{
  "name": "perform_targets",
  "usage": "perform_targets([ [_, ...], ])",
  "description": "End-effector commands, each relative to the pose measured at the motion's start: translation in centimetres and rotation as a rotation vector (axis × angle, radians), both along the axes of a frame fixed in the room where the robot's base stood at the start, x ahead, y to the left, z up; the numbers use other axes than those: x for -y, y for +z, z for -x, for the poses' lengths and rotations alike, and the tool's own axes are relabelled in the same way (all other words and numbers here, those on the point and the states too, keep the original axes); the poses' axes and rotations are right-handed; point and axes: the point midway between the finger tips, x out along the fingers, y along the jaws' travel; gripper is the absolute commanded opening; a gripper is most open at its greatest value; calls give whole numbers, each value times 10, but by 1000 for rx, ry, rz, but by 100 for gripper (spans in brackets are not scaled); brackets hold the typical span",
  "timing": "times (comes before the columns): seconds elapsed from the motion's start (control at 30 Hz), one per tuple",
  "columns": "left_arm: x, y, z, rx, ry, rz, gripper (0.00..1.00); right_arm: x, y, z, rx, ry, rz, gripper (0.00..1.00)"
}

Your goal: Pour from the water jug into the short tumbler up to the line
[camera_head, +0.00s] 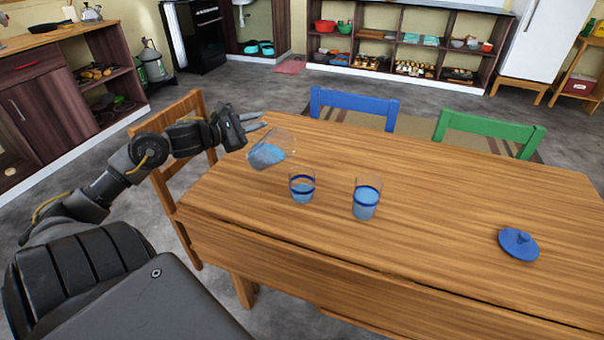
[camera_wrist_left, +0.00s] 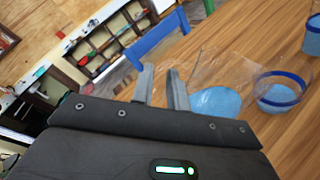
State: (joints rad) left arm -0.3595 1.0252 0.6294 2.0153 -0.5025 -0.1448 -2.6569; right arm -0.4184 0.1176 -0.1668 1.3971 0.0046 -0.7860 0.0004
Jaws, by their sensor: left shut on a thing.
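The clear water jug (camera_head: 284,143) holds blue water and is tilted, at the left part of the table. My left gripper (camera_head: 262,124) is shut on its upper left side; the grip itself is hard to make out. The jug also shows faintly in the left wrist view (camera_wrist_left: 215,68), right of the fingers (camera_wrist_left: 163,88). The short tumbler (camera_head: 302,188) stands upright just right of the jug. It has a dark blue line and blue water that looks at or below the line. No stream shows between them. My right gripper is out of view.
A taller glass (camera_head: 367,198) with blue water and a blue band stands right of the short tumbler. A blue lid (camera_head: 518,244) lies on the right of the wooden table (camera_head: 440,220). Blue (camera_head: 355,103) and green (camera_head: 490,126) chairs stand behind. The table between glass and lid is clear.

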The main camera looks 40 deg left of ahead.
Motion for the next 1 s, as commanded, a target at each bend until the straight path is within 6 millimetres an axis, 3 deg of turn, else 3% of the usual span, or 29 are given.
perform_targets([
  [1.0, 5, 9, 0, 4, 1, -68, 0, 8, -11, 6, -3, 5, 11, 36],
])
